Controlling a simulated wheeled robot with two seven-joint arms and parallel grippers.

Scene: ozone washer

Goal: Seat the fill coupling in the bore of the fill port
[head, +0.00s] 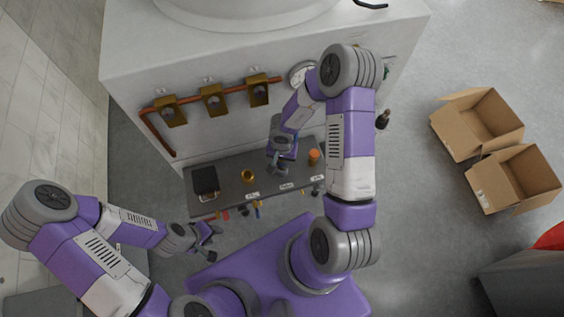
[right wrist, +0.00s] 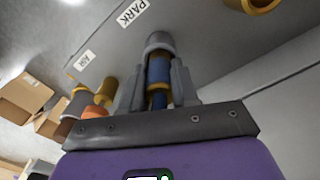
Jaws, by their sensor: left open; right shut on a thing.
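My right gripper (head: 277,168) is over the shelf in the head view. In the right wrist view its two grey fingers (right wrist: 158,92) are shut on a cylindrical piece (right wrist: 159,67) with a grey end and a blue band, probably the fill coupling. Its far end points toward the shelf; I cannot tell whether it touches. In the head view the held piece is mostly hidden by the gripper. A brass ring-shaped socket (head: 248,176) stands on the shelf left of my right gripper. I cannot tell which fitting is the fill port. My left gripper (head: 213,242) is open and empty, below the shelf's front edge in the picture.
The dark shelf (head: 225,180) carries a black box (head: 205,181) and an orange-topped piece (head: 314,157). Several small coloured parts line its front edge. Brass valves (head: 212,100) on a copper pipe are on the white machine behind. Cardboard boxes (head: 480,125) lie on the floor at right.

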